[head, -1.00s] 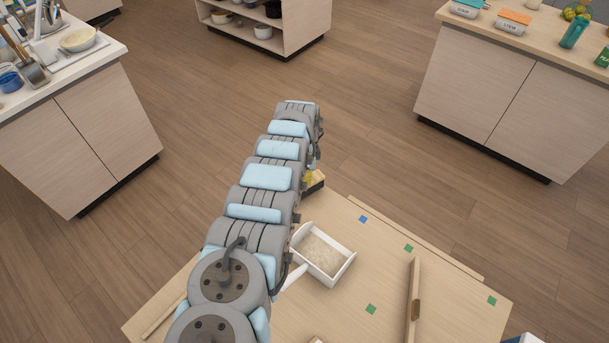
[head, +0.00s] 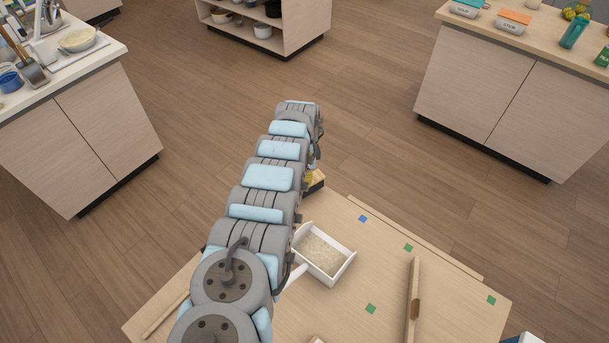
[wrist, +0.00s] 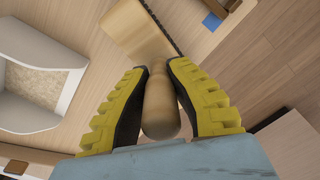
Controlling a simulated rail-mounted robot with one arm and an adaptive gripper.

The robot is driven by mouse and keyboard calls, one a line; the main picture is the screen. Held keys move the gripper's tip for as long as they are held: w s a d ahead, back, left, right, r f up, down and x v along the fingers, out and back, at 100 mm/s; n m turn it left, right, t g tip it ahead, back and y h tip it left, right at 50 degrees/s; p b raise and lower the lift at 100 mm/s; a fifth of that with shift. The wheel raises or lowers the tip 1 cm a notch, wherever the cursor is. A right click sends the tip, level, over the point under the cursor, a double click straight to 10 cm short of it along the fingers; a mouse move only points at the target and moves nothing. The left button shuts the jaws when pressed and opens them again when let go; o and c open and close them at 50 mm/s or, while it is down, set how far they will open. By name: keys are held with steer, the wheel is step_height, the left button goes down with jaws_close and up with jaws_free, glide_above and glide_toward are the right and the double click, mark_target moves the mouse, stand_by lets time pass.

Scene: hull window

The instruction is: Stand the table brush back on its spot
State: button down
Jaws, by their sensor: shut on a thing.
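The table brush (wrist: 140,33) has a pale wooden head with a dark bristle edge and a rounded wooden handle. My gripper (wrist: 157,72), with yellow ribbed fingers, is shut on the handle in the wrist view. The head extends beyond the fingertips, close over the table; I cannot tell whether it touches. In the head view, a piece of the brush (head: 317,183) shows at the table's far edge, mostly hidden behind my arm. A blue square mark (head: 362,219) lies to its right on the table; a blue mark also shows in the wrist view (wrist: 211,21).
A white dustpan-like tray (head: 345,269) with pale grains lies beside my arm on the table (head: 385,255). Green marks (head: 370,309) and a wooden bar (head: 412,290) lie to the right. The table between tray and bar is mostly clear.

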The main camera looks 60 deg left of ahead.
steer(key=shift+f+b, duration=0.9)
steer(key=shift+f, duration=0.1)
stand_by(0.3)
steer(key=c, duration=1.1)
jaws_free()
steer(key=shift+o, duration=0.2)
steer(key=shift+r, duration=0.15)
steer(key=shift+r+p, duration=3.9)
steer(key=shift+p, duration=0.4)
